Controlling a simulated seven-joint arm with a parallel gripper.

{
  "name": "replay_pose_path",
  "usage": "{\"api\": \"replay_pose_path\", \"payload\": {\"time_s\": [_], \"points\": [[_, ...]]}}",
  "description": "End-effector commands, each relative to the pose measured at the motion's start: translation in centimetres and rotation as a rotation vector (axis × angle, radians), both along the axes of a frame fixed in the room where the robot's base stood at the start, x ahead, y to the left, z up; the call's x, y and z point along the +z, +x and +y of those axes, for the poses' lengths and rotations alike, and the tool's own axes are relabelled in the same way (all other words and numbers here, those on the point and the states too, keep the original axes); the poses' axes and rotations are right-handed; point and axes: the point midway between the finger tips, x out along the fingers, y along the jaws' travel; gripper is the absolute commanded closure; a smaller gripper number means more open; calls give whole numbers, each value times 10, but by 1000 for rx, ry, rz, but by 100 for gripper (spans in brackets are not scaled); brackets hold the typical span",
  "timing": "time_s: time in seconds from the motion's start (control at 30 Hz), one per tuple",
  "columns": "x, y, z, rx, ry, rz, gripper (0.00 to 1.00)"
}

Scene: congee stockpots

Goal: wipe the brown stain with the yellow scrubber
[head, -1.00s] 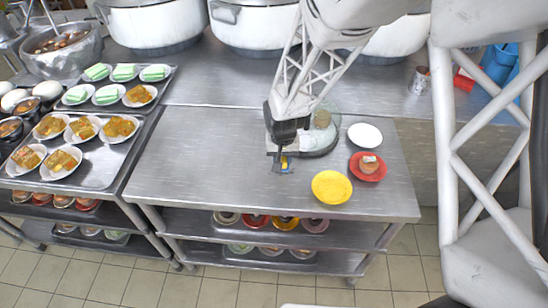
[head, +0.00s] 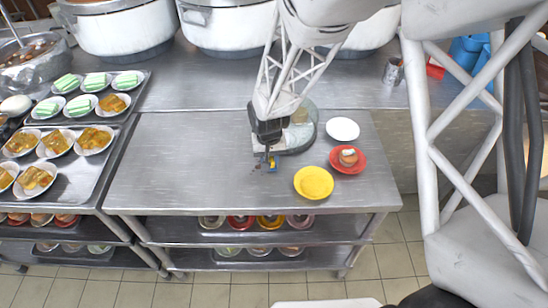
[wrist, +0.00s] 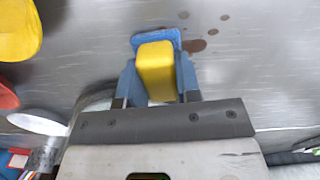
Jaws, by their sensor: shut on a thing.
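The brown stain is several brown spots on the steel table; in the wrist view they (wrist: 195,45) lie just right of and beyond the scrubber. In the head view small dark spots (head: 256,169) show just left of my gripper's tip. My gripper (wrist: 158,85) has its blue fingers shut on the yellow scrubber (wrist: 155,72), whose blue end (wrist: 157,38) points away from the wrist. In the head view my gripper (head: 268,160) points down at the table. I cannot tell whether the scrubber touches the surface.
A yellow plate (head: 313,183), a red plate (head: 362,163) with a small item and a white plate (head: 342,129) stand to the right. A scale-like device with a clear bowl (head: 308,122) is behind my gripper. Trays of food stand left. The table's left half (head: 170,170) is clear.

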Motion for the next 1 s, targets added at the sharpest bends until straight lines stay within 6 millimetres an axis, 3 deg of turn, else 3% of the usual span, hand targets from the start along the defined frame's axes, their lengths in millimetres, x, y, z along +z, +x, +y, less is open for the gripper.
{"api": "replay_pose_path", "payload": {"time_s": [0.77, 1.0], "points": [[-3, 0, 71, 2, 0, -1, 99], [22, 1, 75, 0, 1, -3, 99]]}}
